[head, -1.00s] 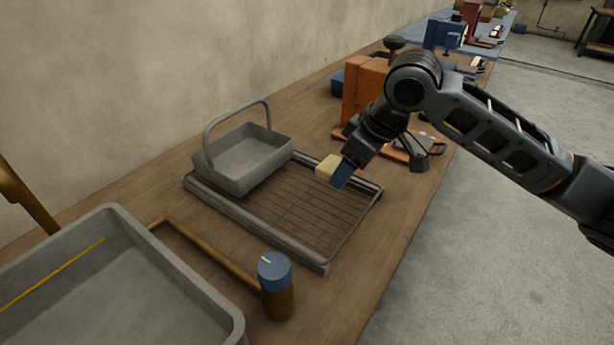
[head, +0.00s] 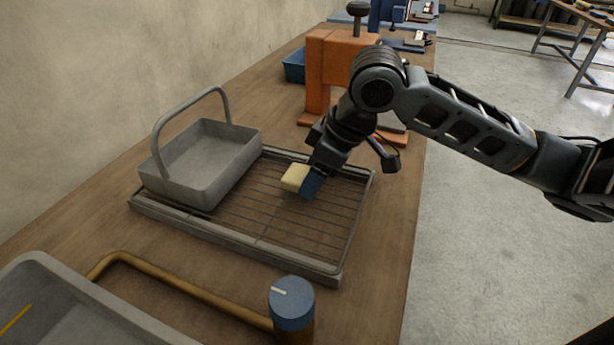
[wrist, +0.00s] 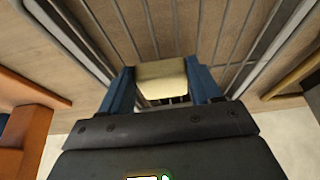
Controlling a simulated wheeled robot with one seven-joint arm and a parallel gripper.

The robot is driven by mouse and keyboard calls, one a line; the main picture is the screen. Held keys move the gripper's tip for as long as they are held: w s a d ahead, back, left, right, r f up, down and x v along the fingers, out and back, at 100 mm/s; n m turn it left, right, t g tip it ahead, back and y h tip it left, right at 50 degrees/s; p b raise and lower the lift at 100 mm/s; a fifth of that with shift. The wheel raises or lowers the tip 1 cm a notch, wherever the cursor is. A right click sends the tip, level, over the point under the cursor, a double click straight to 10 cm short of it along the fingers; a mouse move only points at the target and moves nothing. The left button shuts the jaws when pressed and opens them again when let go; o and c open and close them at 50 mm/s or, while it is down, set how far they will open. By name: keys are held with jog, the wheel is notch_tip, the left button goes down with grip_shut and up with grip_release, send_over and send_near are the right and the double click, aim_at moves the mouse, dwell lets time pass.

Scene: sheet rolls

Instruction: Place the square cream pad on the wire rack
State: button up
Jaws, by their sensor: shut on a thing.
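The square cream pad (head: 294,178) is held at the blue fingertips of my gripper (head: 308,184). In the wrist view the cream pad (wrist: 161,80) sits between the two blue fingers of my gripper (wrist: 160,88), which are shut on it. The wire rack (head: 262,238) is a grey frame with thin bars lying on the wooden bench. The pad is over the rack's bars, right of its middle. I cannot tell whether the pad touches the bars. The bars also show behind the pad in the wrist view (wrist: 220,35).
A grey basket with a hoop handle (head: 200,160) stands on the rack's left part. An orange press (head: 330,75) stands behind the rack. A brass pipe with a blue knob (head: 291,302) and a grey tray (head: 60,290) are in front. The rack's front right part is clear.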

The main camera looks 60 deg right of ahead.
jog(key=o, duration=1.1)
jog(key=shift+f, duration=0.1)
jog(key=shift+r, duration=0.25)
jog(key=p+v, duration=0.1)
jog(key=v, duration=1)
jog(key=shift+s+r+p, duration=0.25)
jog(key=shift+r+p, duration=0.1)
jog(key=shift+d, duration=0.1)
